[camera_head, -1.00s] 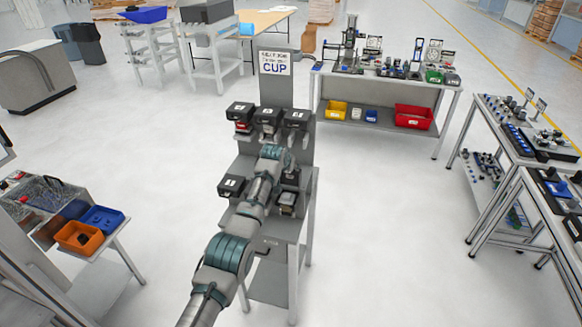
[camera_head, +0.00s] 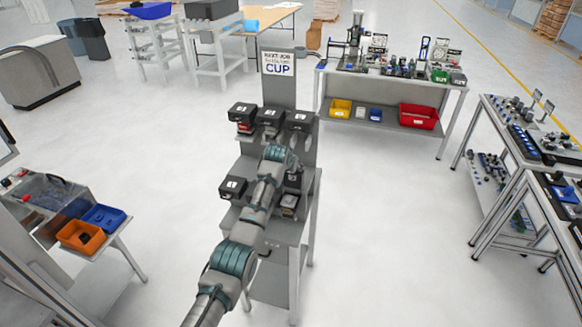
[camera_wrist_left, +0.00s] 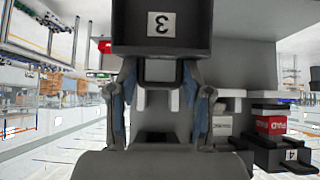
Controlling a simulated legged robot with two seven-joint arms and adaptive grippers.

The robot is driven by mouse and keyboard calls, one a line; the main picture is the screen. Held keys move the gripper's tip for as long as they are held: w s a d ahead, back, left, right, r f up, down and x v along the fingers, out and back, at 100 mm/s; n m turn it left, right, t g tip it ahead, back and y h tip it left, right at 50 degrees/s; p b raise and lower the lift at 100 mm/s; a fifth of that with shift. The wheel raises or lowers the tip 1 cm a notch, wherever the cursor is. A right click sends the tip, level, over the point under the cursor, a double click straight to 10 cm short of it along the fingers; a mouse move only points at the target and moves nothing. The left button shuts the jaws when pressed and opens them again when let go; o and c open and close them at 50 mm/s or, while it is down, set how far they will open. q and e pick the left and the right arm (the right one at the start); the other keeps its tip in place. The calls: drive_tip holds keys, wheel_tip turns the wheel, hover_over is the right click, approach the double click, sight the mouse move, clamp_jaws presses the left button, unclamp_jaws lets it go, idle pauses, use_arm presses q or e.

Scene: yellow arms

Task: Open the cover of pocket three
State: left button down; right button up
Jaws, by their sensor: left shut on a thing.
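The black cover of pocket three (camera_wrist_left: 195,40), with a white label marked 3, fills the top middle of the left wrist view, where the label appears upside down. My left gripper (camera_wrist_left: 160,72) is shut on this cover, its two fingers on either side of a part below the label. In the head view, my left arm reaches up to the grey pocket stand (camera_head: 310,190), and its wrist hides the fingers and part of the lower pockets. A dark cover (camera_head: 294,180) shows just right of my wrist, above a pocket with something pale in it (camera_head: 289,203). My right gripper is not in view.
Three black covers line the stand's upper row, the left one (camera_head: 241,112) above a red box (camera_wrist_left: 270,124). Another covered pocket (camera_head: 232,187) sits lower left. A sign (camera_head: 277,63) stands behind. Floor is clear around the stand; a bench with bins (camera_head: 418,115) stands beyond.

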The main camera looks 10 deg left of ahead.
use_arm(q)
drive_tip(key=c, duration=0.7)
unclamp_jaws()
drive_tip(key=shift+d, duration=0.1)
drive_tip(key=shift+o, duration=0.2)
drive_tip(key=shift+w+f, duration=0.1)
drive_tip(key=shift+w, duration=0.05)
drive_tip(key=shift+d, duration=0.1)
drive_tip(key=v, duration=1.1)
drive_tip(key=shift+s+r, duration=0.3)
